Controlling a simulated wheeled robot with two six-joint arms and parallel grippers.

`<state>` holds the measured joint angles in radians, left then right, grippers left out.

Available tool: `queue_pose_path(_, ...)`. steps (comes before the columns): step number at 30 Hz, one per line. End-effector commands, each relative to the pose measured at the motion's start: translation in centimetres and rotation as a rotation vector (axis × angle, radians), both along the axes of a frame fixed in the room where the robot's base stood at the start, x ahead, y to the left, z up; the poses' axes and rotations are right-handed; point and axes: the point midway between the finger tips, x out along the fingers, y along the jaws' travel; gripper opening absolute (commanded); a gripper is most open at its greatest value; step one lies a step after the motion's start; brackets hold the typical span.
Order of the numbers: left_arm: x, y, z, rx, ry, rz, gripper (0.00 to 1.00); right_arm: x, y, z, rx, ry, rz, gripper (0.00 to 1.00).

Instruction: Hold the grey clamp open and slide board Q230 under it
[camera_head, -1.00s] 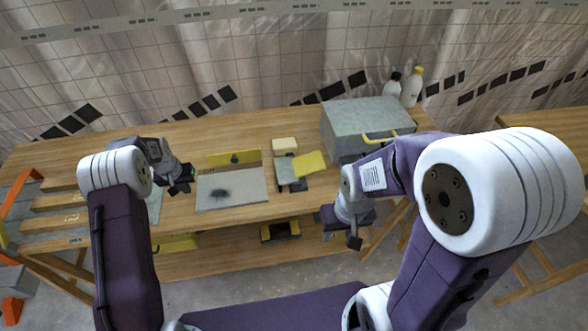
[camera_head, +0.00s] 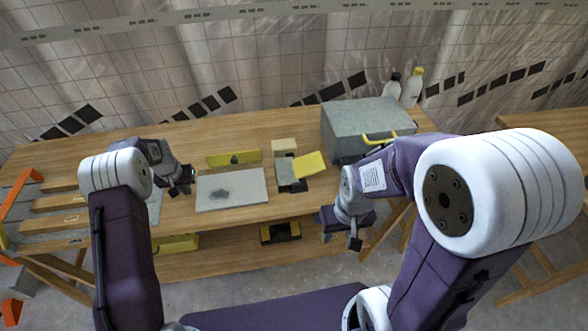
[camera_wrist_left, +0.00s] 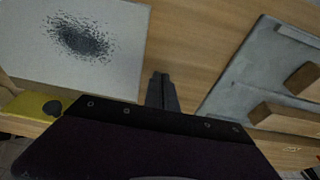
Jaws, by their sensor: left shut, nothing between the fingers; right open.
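Several wooden boards (camera_head: 62,200) lie side by side at the left of the bench. Their small labels are too small to read, so I cannot tell which is Q230. A small grey fixture (camera_head: 290,180) with a tilted yellow flap (camera_head: 308,166) stands right of the bench's middle; I cannot tell whether it is the grey clamp. My left gripper (camera_head: 188,181) is shut and empty, between the boards and a pale plate (camera_head: 240,190). Its closed fingers show in the left wrist view (camera_wrist_left: 162,92). My right gripper (camera_head: 355,240) is open and apart from the fixture, near the front edge.
A large grey box (camera_head: 360,122) with a yellow handle and two bottles (camera_head: 413,85) stand at the right. A lower shelf (camera_head: 220,262) holds yellow and black items.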

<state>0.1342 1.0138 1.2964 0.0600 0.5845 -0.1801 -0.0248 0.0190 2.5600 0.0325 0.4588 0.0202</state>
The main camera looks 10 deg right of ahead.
Motion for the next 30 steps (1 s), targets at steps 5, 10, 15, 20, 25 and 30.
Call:
queue_pose_path(5, 0.0, 0.0, 1.0, 0.0, -0.001, 0.0, 0.0, 0.0, 0.0, 0.8, 0.0, 0.0, 0.0, 0.45)
queue_pose_path(10, 0.0, 0.0, 2.8, 0.0, -0.001, 0.0, 0.0, 0.0, 0.0, 2.2, 0.0, 0.0, 0.0, 0.45)
queue_pose_path(15, 0.0, 0.0, 4.5, 0.0, -0.001, 0.0, 0.0, 0.0, 0.0, 3.5, 0.0, 0.0, 0.0, 0.45)
queue_pose_path(20, 0.0, 0.0, 5.1, 0.0, 0.001, 0.0, 0.0, 0.0, 0.0, 3.9, 0.0, 0.0, 0.0, 0.45)
queue_pose_path(25, 0.0, 0.0, 5.0, 0.0, 0.0, 0.0, 0.0, 0.0, 0.0, 3.8, 0.0, 0.0, 0.0, 0.42)
queue_pose_path(30, 0.0, 0.0, 5.0, 0.0, 0.0, 0.0, 0.0, 0.8, 0.0, 4.7, -0.001, 0.012, 0.018, 0.0)
